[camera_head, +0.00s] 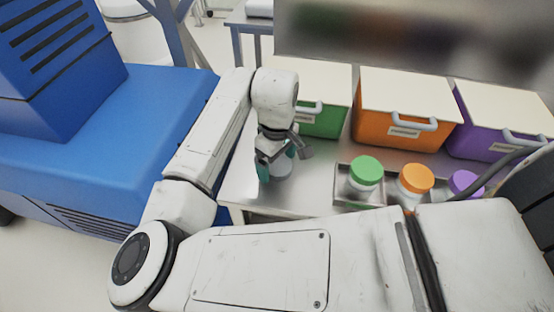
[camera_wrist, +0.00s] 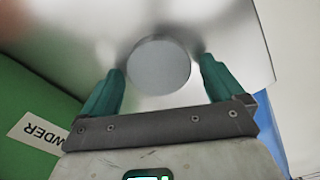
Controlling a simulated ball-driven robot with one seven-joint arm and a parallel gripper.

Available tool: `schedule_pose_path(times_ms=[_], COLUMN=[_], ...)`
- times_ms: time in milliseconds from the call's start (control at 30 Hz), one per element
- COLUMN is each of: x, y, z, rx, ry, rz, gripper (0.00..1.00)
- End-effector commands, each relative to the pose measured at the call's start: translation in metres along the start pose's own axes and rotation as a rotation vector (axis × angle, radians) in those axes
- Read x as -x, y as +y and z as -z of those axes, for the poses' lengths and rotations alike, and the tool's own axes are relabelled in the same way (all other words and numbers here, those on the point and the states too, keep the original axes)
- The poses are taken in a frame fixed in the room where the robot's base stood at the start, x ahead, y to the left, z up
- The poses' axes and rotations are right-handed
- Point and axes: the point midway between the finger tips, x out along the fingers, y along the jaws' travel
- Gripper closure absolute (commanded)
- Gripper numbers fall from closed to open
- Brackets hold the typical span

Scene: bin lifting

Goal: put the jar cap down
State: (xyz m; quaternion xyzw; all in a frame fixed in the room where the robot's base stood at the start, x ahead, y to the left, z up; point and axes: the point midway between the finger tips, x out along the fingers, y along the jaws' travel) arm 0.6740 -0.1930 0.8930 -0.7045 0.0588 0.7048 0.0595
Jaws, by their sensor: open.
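A round grey jar cap (camera_wrist: 158,65) lies flat on the metal table top in the wrist view. In the head view my gripper (camera_head: 276,163) points down at the table, partly hiding the cap.
A tray (camera_head: 343,186) holds a green-capped jar (camera_head: 364,174), an orange-capped jar (camera_head: 414,182) and a purple-capped jar (camera_head: 464,185). Behind stand lidded green (camera_head: 325,122), orange (camera_head: 385,124) and purple (camera_head: 475,135) bins. Clear metal surface (camera_head: 312,178) lies between cap and tray.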

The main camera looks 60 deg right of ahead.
Motion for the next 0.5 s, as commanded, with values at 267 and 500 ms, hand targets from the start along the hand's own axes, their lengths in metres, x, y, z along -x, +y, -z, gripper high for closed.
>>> schedule_pose_path(times_ms=[267, 500], x=[0.03, 0.081], y=[0.001, 0.001], z=[0.0, 0.0], rx=[-0.002, -0.002], ry=[0.002, 0.003], rz=[-0.002, -0.002], gripper=[0.05, 0.05])
